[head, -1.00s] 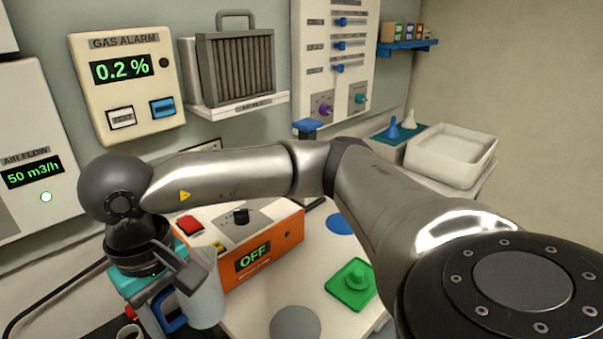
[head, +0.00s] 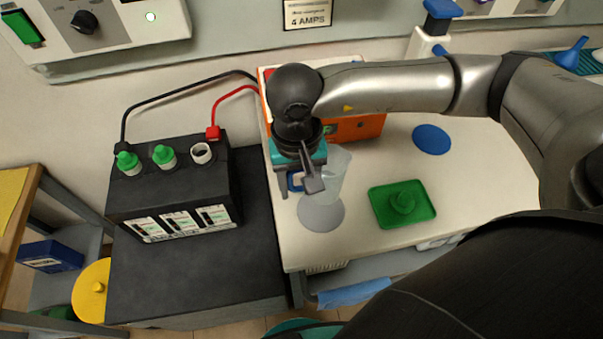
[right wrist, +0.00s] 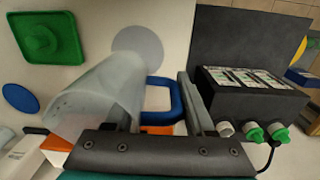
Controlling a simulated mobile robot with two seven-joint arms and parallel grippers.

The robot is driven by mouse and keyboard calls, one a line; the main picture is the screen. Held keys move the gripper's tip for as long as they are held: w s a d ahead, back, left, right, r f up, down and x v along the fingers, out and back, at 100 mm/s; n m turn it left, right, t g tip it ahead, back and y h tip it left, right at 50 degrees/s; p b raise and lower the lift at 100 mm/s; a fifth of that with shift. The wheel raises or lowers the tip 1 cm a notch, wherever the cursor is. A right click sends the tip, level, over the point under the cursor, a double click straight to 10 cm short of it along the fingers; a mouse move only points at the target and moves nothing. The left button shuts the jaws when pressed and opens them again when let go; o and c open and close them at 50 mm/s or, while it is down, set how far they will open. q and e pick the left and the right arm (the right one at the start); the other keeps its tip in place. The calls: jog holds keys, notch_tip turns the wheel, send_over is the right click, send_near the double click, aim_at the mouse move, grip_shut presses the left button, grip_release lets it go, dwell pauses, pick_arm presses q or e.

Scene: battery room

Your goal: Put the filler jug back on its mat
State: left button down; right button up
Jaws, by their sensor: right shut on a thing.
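The filler jug (head: 337,170) is a clear, pale plastic vessel with a blue handle (head: 295,181). My right gripper (head: 298,184) is shut on the handle, and the jug is on its right side in the head view. In the right wrist view, the handle (right wrist: 163,82) lies between the fingers and the jug (right wrist: 95,98) is at the left. A grey round mat (head: 322,216) lies on the white bench top, with the jug's lower end overlapping its upper part. It also shows in the right wrist view (right wrist: 140,45). I cannot tell whether the jug touches it. My left gripper is not in view.
A green tray (head: 380,208) with a green cap-like piece and a blue round mat (head: 432,139) lie right of the grey mat. An orange box (head: 355,129) stands behind the jug. A black battery (head: 172,185) with cables stands left on a dark surface.

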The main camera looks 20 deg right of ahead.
jog(key=shift+a+f, duration=0.15)
jog(key=shift+f, duration=0.25)
jog(key=shift+f+b, duration=1.85)
jog(key=shift+f, duration=1.25)
jog(key=shift+f+b, duration=0.45)
jog(key=shift+b, duration=0.05)
jog(key=o, duration=1.3)
jog(key=shift+c, duration=0.2)
notch_tip(320, 180, up, 14)
jog(key=shift+w+r+p, duration=0.15)
jog(key=shift+p, duration=0.4)
jog(key=shift+r, duration=0.5)
